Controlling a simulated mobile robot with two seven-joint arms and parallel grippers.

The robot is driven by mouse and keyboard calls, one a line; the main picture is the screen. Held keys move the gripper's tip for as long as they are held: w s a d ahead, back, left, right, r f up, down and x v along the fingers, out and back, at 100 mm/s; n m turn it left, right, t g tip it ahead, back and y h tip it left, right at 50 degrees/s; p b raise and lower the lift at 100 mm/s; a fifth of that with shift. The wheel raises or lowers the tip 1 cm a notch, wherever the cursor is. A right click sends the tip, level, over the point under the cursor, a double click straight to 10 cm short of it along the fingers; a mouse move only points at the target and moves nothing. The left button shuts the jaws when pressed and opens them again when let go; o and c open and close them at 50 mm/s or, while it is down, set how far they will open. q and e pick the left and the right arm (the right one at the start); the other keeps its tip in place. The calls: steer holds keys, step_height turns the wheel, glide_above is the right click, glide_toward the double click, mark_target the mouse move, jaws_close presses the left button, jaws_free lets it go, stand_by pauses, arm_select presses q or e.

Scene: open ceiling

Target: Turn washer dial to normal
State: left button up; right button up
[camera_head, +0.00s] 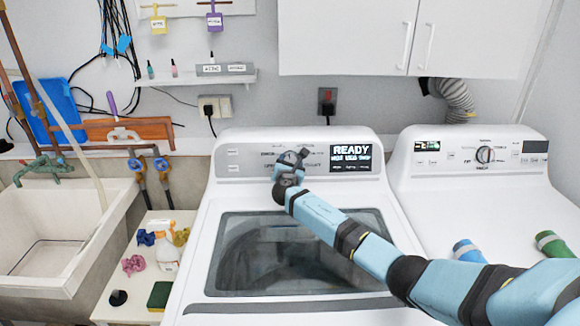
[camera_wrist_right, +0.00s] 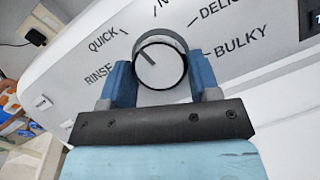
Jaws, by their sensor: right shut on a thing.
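The white washer (camera_head: 204,243) stands in the middle of the head view, with its control panel (camera_head: 240,158) at the back. My right gripper (camera_head: 291,160) is at the dial. In the right wrist view, the round dial (camera_wrist_right: 161,68) sits between the two blue fingers of my right gripper (camera_wrist_right: 160,80), which is shut on it. A dark mark on the dial face points up and left, roughly toward QUICK. Labels around it read RINSE, QUICK, one starting with N and cut off, DELIC cut off, and BULKY. My left gripper is in neither view.
The washer's display (camera_head: 351,158) reads READY. A dryer (camera_head: 484,203) stands at the right with two rolled towels (camera_head: 552,243) on top. A sink (camera_head: 60,236) and a small side table (camera_head: 133,312) with cleaning items are at the left. Cabinets (camera_head: 400,36) hang above.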

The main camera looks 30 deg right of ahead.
steer(key=shift+w+a+r+m+g+h+b, duration=0.15)
steer(key=shift+m+g+b, duration=0.35)
steer(key=shift+m, duration=0.9)
steer(key=shift+s+d+f+m+g+h+b, duration=0.1)
steer(key=shift+m+g+h+b, duration=0.25)
steer(key=shift+m, duration=1.05)
steer(key=shift+w+a+r+m+g+h+b, duration=0.1)
steer(key=shift+m+g+b, duration=0.5)
steer(key=shift+m, duration=0.8)
steer(key=o, duration=0.9)
